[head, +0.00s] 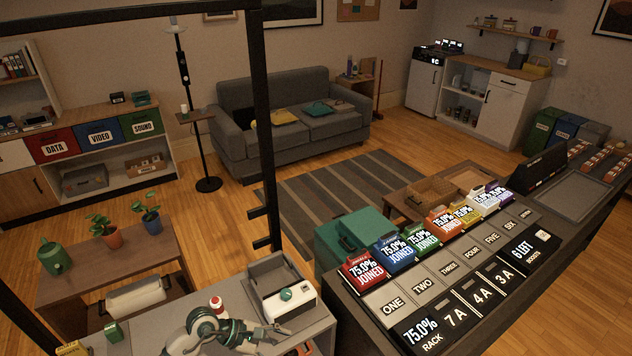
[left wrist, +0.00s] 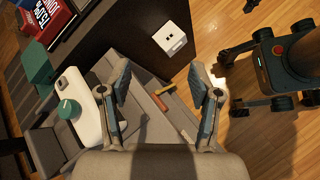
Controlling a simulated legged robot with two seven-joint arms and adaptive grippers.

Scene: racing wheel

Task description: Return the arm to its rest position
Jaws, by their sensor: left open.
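My left arm shows at the bottom of the head view, bent low over the grey worktop (head: 130,325). My left gripper (head: 272,335) points right, near the front of the white device with a green knob (head: 298,303). In the left wrist view my left gripper (left wrist: 157,78) is open, its two fingers wide apart with nothing between them that it holds. The white device (left wrist: 84,118) lies left of the fingers there, apart from them. My right gripper is in neither view.
A grey open tray (head: 275,270) stands behind the white device. A long counter with numbered panels (head: 440,290) runs along the right. A dark upright post (head: 265,120) rises behind the worktop. In the left wrist view a small white box (left wrist: 170,39) lies beyond the fingertips.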

